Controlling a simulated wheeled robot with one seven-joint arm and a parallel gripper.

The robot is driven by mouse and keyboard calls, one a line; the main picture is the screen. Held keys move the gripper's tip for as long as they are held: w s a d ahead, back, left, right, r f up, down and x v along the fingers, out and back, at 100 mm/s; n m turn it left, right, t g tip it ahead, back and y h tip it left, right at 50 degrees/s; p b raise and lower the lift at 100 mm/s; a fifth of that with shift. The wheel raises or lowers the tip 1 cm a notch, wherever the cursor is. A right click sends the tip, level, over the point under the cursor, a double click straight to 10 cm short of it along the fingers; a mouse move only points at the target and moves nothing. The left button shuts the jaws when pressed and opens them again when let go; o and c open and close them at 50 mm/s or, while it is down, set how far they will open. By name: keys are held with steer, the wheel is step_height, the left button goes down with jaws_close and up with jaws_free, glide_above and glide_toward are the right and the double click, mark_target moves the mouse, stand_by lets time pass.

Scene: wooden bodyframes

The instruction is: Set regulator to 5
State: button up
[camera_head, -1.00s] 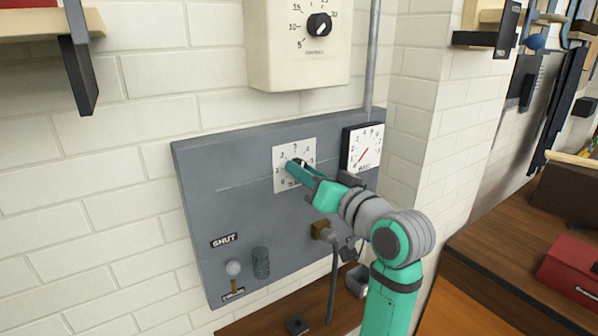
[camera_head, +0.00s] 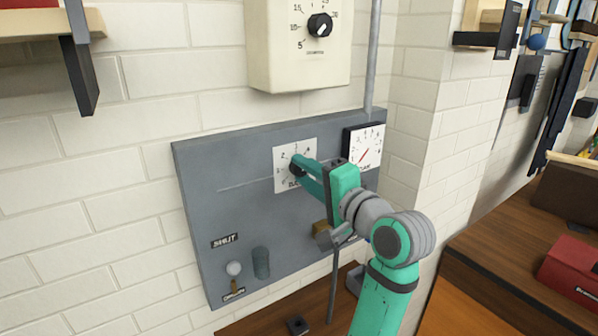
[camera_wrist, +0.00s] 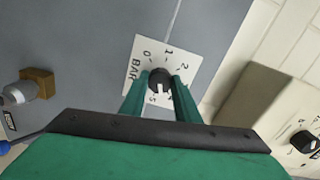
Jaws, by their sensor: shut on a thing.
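The regulator is a black knob (camera_wrist: 160,76) on a white square dial plate (camera_wrist: 138,50) marked with numbers and BAR. In the head view the plate (camera_head: 282,154) is on the grey wall panel. My gripper (camera_wrist: 158,88) has its two green fingers on either side of the knob and is shut on it. My gripper in the head view (camera_head: 299,167) covers much of the knob and the plate's right side. I cannot read for certain which number the knob points to.
A gauge with a red needle (camera_head: 367,150) is just right of the plate. A cream box (camera_head: 262,62) with a black knob (camera_head: 320,25) is above. A ball-topped lever (camera_head: 233,268) is low on the panel (camera_head: 205,180). A red box (camera_head: 572,270) is at right.

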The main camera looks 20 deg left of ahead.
steer(key=m, duration=0.4)
steer(key=shift+w+d+r+m, duration=0.1)
steer(key=shift+d+m, duration=0.1)
steer(key=shift+m, duration=0.2)
stand_by(0.4)
steer(key=o, duration=1.1)
steer(key=shift+c, duration=0.2)
steer(key=shift+a, duration=0.1)
steer(key=v, duration=1.1)
